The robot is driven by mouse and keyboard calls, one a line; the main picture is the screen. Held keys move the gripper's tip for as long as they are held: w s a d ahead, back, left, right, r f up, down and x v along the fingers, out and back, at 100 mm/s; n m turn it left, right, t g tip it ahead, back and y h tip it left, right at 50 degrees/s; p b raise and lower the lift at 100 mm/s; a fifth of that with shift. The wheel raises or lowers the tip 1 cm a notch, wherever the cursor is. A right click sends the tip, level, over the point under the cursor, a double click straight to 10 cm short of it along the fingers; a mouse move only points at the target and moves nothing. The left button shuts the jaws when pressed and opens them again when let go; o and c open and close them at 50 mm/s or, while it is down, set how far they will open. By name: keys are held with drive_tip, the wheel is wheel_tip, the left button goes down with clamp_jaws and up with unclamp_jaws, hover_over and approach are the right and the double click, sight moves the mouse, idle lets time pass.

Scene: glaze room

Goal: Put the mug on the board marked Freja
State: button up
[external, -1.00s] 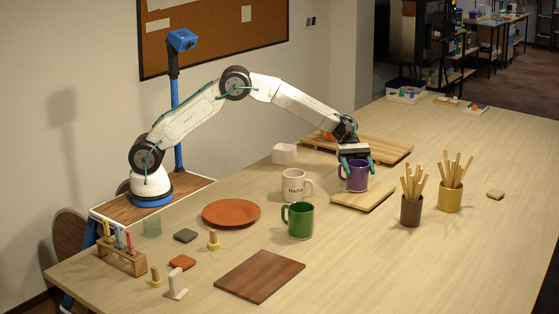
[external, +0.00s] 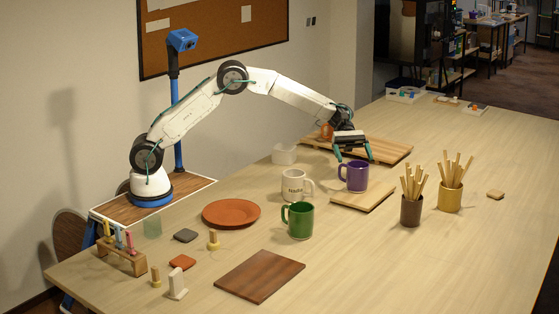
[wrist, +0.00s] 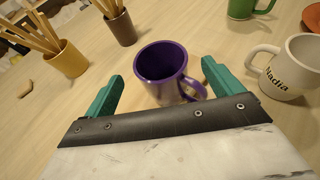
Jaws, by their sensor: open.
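The purple mug (external: 356,179) stands upright at the back of a light wooden board (external: 364,200); it also shows in the wrist view (wrist: 160,68). A white mug (external: 294,186) stands to its left, with lettering like "Nadia" in the wrist view (wrist: 288,72). A green mug (external: 299,222) stands nearer the front. No marking reading Freja is legible on any board. My gripper (external: 354,153) is open just above the purple mug. In the wrist view its green fingers (wrist: 160,85) are spread to either side of the mug, holding nothing.
A dark brown board (external: 260,276) lies bare in front, and a striped board (external: 388,150) lies behind the gripper. A red plate (external: 231,213) is at left. Brown (external: 411,211) and yellow (external: 449,198) cups of sticks stand at right. The front right of the table is clear.

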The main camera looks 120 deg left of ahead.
drive_tip(key=v, duration=0.5)
drive_tip(key=s+d+r+m+g+y, duration=0.1)
drive_tip(key=s+d+r+m+g, duration=0.25)
drive_tip(key=d, duration=0.65)
drive_tip(key=s+d+r+m+g+y, duration=0.1)
drive_tip(key=s+d+r+m, duration=0.2)
drive_tip(key=s+d+m, duration=0.35)
drive_tip(key=s+d+r+m+g, duration=0.2)
drive_tip(key=s+d+r, duration=0.25)
drive_tip(key=d, duration=0.85)
drive_tip(key=s+d+f+m+g+y, duration=0.15)
drive_tip(key=s+d+m, duration=0.25)
drive_tip(key=s, duration=0.5)
drive_tip(key=s+d+f+m+y, duration=0.1)
drive_tip(key=s+d+m+y, duration=0.3)
drive_tip(key=s, duration=0.5)
drive_tip(key=s+f+m+y, duration=0.1)
drive_tip(key=s+f+m, duration=0.2)
drive_tip(key=s, duration=0.3)
drive_tip(key=s+f+m+y, duration=0.1)
drive_tip(key=s+f+m, duration=0.2)
drive_tip(key=s, duration=0.4)
drive_tip(key=shift+s+d+m, duration=0.35)
drive_tip(key=shift+d+m, duration=0.1)
drive_tip(key=shift+m, duration=0.05)
